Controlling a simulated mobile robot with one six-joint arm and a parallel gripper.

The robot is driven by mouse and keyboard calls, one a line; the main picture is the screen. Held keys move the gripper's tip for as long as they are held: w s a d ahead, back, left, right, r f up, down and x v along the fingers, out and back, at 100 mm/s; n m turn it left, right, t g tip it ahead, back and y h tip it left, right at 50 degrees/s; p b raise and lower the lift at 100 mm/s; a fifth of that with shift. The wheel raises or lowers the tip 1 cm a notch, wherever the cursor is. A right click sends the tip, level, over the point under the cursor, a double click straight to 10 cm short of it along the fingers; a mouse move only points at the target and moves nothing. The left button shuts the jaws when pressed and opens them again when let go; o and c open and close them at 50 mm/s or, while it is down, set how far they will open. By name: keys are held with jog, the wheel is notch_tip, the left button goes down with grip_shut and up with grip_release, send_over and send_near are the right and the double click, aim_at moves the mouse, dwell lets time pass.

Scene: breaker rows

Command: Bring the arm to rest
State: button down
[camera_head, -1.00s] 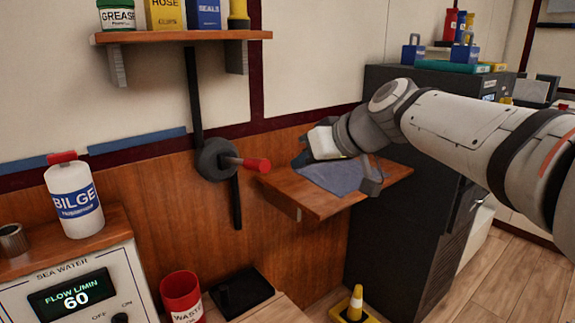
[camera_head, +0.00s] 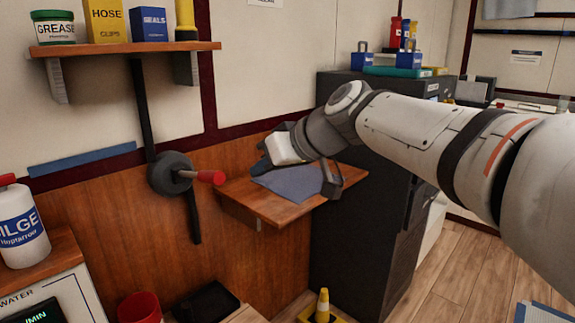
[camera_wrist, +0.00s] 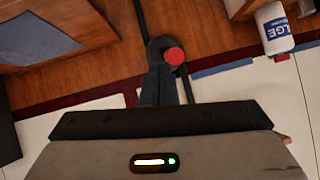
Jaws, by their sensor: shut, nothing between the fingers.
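My gripper (camera_head: 263,166) is at the end of my white and grey arm, which reaches in from the right in the head view. It hangs in front of the small wooden shelf with the grey-blue cloth, apart from the valve. In the wrist view its dark fingers (camera_wrist: 160,88) are together with nothing between them. They point toward the grey valve hub (camera_head: 171,173) and its red-ended handle (camera_head: 211,177). The handle's red end also shows in the wrist view (camera_wrist: 174,56), just beyond the fingertips in the picture; the gap cannot be judged.
The small wooden shelf (camera_head: 245,201) bears a cloth (camera_head: 290,183). A dark cabinet (camera_head: 350,235) stands behind my arm. An upper shelf (camera_head: 125,49) holds several containers. A bilge bottle (camera_head: 20,225) stands at left. A yellow cone (camera_head: 322,305) is on the floor.

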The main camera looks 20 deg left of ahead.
jog(key=s+d+r+m+h+p, duration=0.1)
jog(key=d+m+h+p, duration=0.15)
jog(key=d+p, duration=0.55)
jog(key=s+d+r+m+h+p, duration=0.1)
jog(key=s+d+m+h+p, duration=0.15)
jog(key=d+p, duration=0.55)
jog(key=s+d+m+h+p, duration=0.2)
jog(key=s+d+p, duration=0.3)
jog(key=d, duration=0.4)
jog(key=s+d+f+m+h+p, duration=0.1)
jog(key=s+d+m+h+p, duration=0.2)
jog(key=s+d, duration=0.4)
jog(key=d+m+p, duration=0.1)
jog(key=d+p, duration=0.1)
jog(key=d, duration=0.1)
jog(key=shift+d+f+m+g, duration=0.2)
jog(key=shift+m+g, duration=0.2)
